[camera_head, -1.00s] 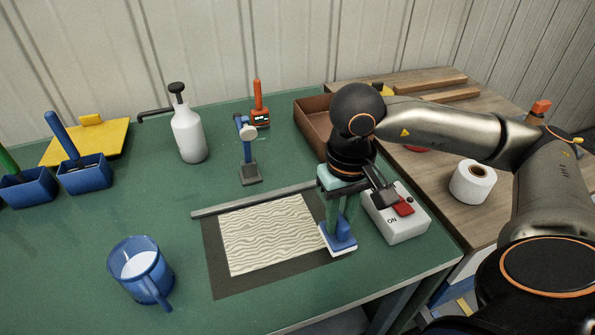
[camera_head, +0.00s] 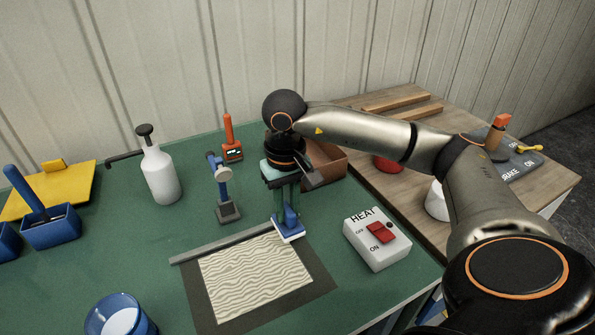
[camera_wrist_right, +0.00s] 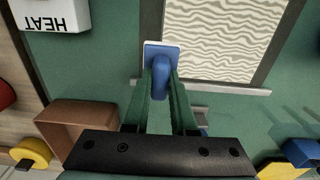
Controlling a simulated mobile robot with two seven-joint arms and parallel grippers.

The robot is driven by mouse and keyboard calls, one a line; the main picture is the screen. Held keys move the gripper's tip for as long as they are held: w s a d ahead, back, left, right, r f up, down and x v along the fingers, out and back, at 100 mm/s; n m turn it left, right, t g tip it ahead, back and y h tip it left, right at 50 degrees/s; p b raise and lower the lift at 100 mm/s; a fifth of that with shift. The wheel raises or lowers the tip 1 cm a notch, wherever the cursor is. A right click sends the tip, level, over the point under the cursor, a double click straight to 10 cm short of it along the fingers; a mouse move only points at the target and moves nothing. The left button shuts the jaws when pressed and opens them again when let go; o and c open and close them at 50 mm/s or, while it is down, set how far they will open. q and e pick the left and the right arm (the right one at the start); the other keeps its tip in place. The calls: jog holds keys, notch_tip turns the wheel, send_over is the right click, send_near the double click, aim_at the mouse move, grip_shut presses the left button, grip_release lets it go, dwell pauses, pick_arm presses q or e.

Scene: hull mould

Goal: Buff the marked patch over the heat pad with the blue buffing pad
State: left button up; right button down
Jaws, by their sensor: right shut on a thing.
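The blue buffing pad (camera_head: 289,226), with a white underside edge, is in my right gripper (camera_head: 286,205). The gripper is shut on its handle. The pad is at the far right corner of the cream wavy-grained sheet (camera_head: 250,279), by the end of a grey bar. The sheet lies on a dark mat (camera_head: 318,277). I cannot tell whether the pad touches it. The right wrist view shows the blue pad (camera_wrist_right: 158,62) between the fingers (camera_wrist_right: 160,95), at the sheet's corner (camera_wrist_right: 222,38). No separate mark on the sheet is clear. My left gripper is out of view.
A white HEAT switch box (camera_head: 377,240) with a red rocker stands right of the mat. A blue mug (camera_head: 120,315) is at front left. A white pump bottle (camera_head: 159,172), a blue-handled tool (camera_head: 223,190) and a brown tray (camera_head: 325,165) stand behind.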

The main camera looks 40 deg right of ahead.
jog(key=shift+w+a+r+p, duration=0.15)
jog(key=shift+w+p, duration=0.15)
jog(key=shift+w, duration=0.75)
jog(key=w+a+p, duration=0.2)
jog(key=a, duration=0.7)
jog(key=w+a+p, duration=0.2)
jog(key=w+a, duration=0.1)
jog(key=a, duration=0.6)
jog(key=s+a, duration=0.1)
jog(key=s, duration=0.2)
jog(key=s+a, duration=0.1)
jog(key=s, duration=0.7)
jog(key=shift+a+f, duration=0.25)
jog(key=shift+a, duration=0.15)
jog(key=shift+f+b, duration=0.7)
jog(key=shift+f, duration=0.05)
jog(key=shift+w+f+b, duration=0.1)
jog(key=shift+f+b, duration=0.35)
jog(key=shift+b, duration=0.1)
jog(key=shift+f+b, duration=0.8)
jog(key=shift+b, duration=0.15)
jog(key=shift+r, duration=0.1)
jog(key=shift+b, duration=0.4)
